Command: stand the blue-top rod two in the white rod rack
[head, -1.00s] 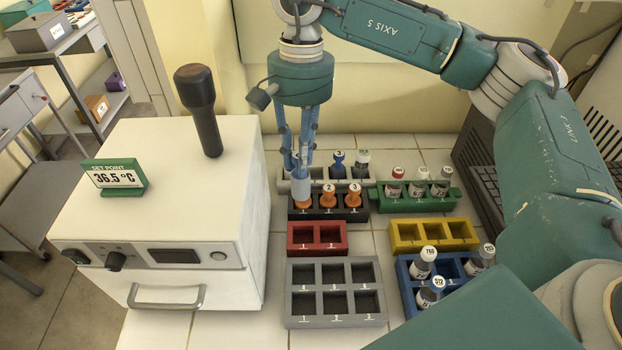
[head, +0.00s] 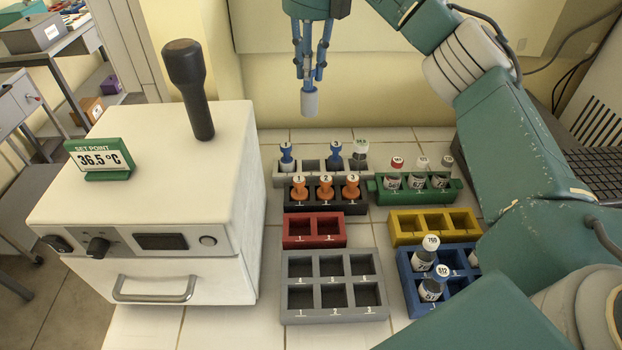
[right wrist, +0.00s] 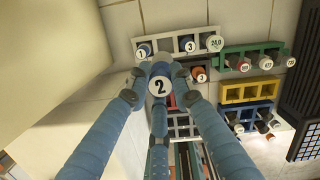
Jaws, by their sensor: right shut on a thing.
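My right gripper (head: 310,78) is shut on the blue-top rod two (head: 310,103), high above and behind the racks in the head view. The rod hangs upright with its pale lower end showing; the fingers hide its top there. In the right wrist view its round top (right wrist: 158,86) reads "2". The white rod rack (head: 279,180) is at the back of the bench. It holds blue-top rod one (head: 287,157) at the left and blue-top rod three (head: 336,152) further right. The slot between them is empty. A "24.0" piece (head: 360,152) stands at its right end. My left gripper is out of view.
A black rack (head: 362,209) with orange-top rods stands just in front of the white rack. A green rack (head: 405,199) with vials is to its right. Red, yellow, grey and blue racks are nearer. The white incubator (head: 150,190) stands at left.

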